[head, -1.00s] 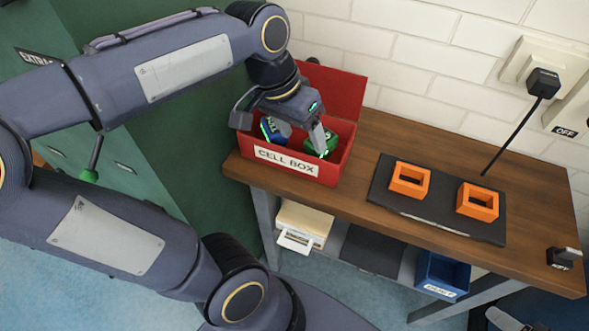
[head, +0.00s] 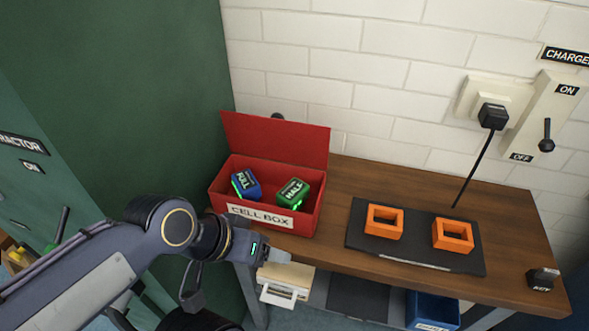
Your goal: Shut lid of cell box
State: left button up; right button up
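The red cell box (head: 264,225) stands at the left end of the wooden bench, with a "CELL BOX" label on its front. Its red lid (head: 275,141) is open and stands up along the back edge. A blue cell (head: 246,184) marked "FULL" and a green cell (head: 292,193) marked "HALF" lie inside, apart from each other. My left gripper (head: 277,255) is in front of and below the box's front wall, seemingly apart from it. Nothing shows held in it, but its finger gap is not clear. My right gripper is out of view.
A black mat (head: 358,238) with two orange square holders (head: 384,222) lies right of the box. A black plug (head: 493,116) with a cord and an on/off switch (head: 546,138) are on the white brick wall. A green cabinet wall (head: 130,100) stands close at the left.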

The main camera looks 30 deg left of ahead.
aim_at(274, 137)
jog(key=j+u, duration=0.15)
jog(key=u, duration=0.3)
jog(key=k+j+u, duration=0.1)
jog(key=u, duration=0.35)
jog(key=j, duration=0.1)
